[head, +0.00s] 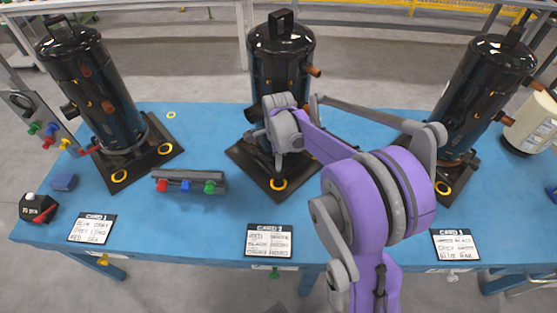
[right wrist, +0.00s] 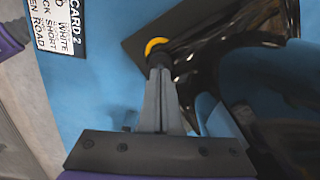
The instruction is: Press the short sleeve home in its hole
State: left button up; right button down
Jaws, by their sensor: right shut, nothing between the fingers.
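The middle black compressor (head: 281,60) stands on a dark base plate (head: 247,158) on the blue table. A yellow-orange ring (head: 278,184) marks the plate's front corner and also shows in the right wrist view (right wrist: 156,45). A small dark cylindrical part (right wrist: 158,60), perhaps the short sleeve, shows beside this ring, just beyond my fingertips. I cannot tell whether they touch or how deep the part sits. My left gripper is not in view.
Black compressors stand at left (head: 92,80) and right (head: 483,85). A grey rack (head: 190,182) with red, blue and green parts lies left of the middle plate. A card (head: 269,241) lies in front. The table between the rack and the left plate is narrow.

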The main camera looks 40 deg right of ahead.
jog(key=shift+s+a+f, duration=0.15)
jog(key=shift+f, duration=0.1)
dwell(0.3)
jog(key=shift+w+r+p, duration=0.2)
jog(key=shift+r+p, duration=0.35)
jog(key=shift+r, duration=0.1)
jog(key=shift+r+p, duration=1.15)
jog(key=shift+r, duration=0.7)
notch_tip(320, 180, up, 11)
jog(key=shift+f+p, duration=0.2)
jog(key=shift+p, duration=0.1)
